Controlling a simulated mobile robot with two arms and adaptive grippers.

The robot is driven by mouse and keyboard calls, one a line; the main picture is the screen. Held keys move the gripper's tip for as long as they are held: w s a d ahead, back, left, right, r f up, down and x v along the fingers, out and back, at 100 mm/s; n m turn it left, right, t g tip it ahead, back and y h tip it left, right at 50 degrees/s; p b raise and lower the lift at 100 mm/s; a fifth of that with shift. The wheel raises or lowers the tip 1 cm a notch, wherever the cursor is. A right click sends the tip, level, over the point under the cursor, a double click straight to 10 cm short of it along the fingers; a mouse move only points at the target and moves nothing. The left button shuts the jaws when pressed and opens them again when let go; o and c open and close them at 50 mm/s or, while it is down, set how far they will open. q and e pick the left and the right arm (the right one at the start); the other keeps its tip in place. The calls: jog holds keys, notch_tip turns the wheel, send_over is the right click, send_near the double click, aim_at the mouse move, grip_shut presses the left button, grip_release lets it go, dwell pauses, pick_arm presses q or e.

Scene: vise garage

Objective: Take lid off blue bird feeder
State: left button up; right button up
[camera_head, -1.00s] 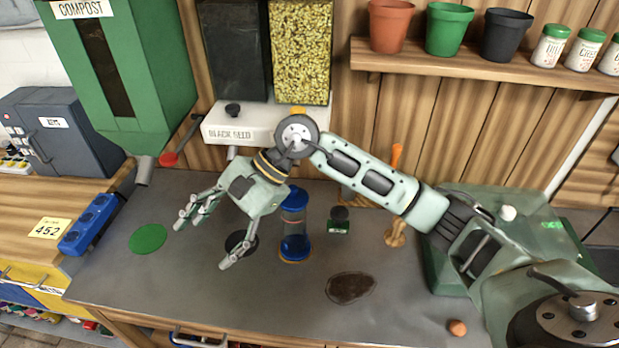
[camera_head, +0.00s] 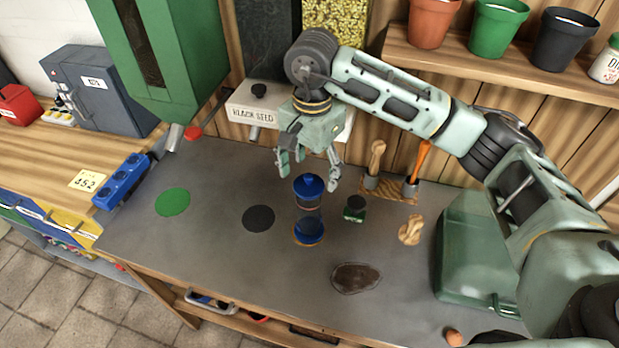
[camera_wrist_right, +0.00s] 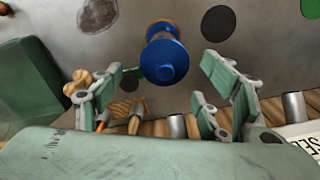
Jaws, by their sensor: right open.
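The blue bird feeder (camera_head: 308,232) stands upright on the grey workbench top. It has a clear tube and a blue base. Its blue lid (camera_head: 309,186) sits on top, with a small knob in the middle. In the right wrist view the lid (camera_wrist_right: 165,62) faces the camera, beyond and between the spread fingers. My right gripper (camera_head: 309,175) is open and empty, pointing down just behind and above the lid. I cannot tell from the pictures whether a finger touches the lid. My left gripper is not in view.
A black disc (camera_head: 258,218) and a green disc (camera_head: 172,202) lie left of the feeder. A small green jar (camera_head: 355,208) and tools in a wooden holder (camera_head: 388,190) are to its right. The bench front is mostly clear.

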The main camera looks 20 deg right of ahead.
aim_at(308, 186)
jog(key=shift+a+f+p, duration=0.2)
jog(key=shift+f+p, duration=0.15)
jog(key=shift+f, duration=1.05)
jog(key=shift+c, duration=0.4)
jog(key=c, duration=0.9)
